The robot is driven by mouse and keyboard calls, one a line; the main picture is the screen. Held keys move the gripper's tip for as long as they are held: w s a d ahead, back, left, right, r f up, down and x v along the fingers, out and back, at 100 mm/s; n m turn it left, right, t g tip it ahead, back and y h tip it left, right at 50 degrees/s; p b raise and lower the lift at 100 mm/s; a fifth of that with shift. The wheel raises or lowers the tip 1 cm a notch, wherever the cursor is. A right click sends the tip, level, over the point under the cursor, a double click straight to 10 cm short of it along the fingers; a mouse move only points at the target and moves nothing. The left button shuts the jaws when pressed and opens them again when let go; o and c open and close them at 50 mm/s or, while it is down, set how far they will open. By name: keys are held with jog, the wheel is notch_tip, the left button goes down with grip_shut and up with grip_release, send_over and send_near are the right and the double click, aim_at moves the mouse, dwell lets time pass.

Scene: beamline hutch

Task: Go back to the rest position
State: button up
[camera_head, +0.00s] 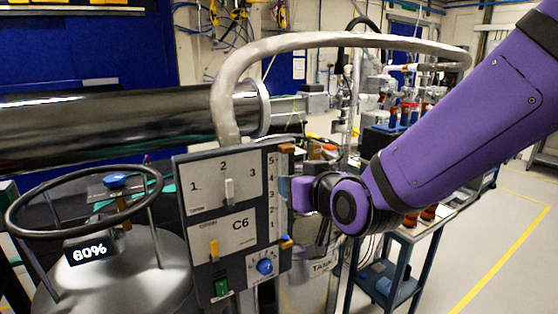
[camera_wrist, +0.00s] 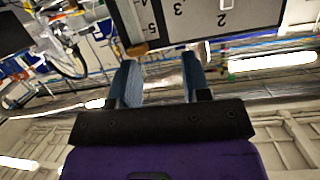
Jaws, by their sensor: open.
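My gripper (camera_wrist: 160,82) shows in the wrist view with its two blue-grey fingers apart and nothing between them. In the head view my purple arm reaches in from the right, and its wrist is close to the right edge of a grey control panel (camera_head: 234,262). The fingers are mostly hidden there. The panel carries a slide switch marked 1, 2, 3, a label C6, a numbered scale and a blue knob. It also shows upside down at the top of the wrist view (camera_wrist: 195,18). I cannot tell whether the gripper touches the panel.
A metal dewar (camera_head: 125,275) with a black ring handle and a 60% display stands at left. A thick hose (camera_head: 345,40) arches from behind the panel to the right. A cart (camera_head: 400,262) with vials stands behind my arm. Floor at the right is clear, with a yellow line.

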jog(key=s+d+r+m+g+h, duration=0.1)
jog(key=s+d+r+g+h, duration=0.15)
jog(key=d, duration=0.75)
jog(key=s+d+r+m+g+h, duration=0.2)
jog(key=s+d+m+g+h, duration=0.1)
jog(key=s+d, duration=1.4)
jog(key=shift+d+r+m+g+h, duration=0.15)
jog(key=shift+d+m+g+h, duration=0.25)
jog(key=shift+g+h, duration=0.55)
jog(key=shift+a, duration=0.1)
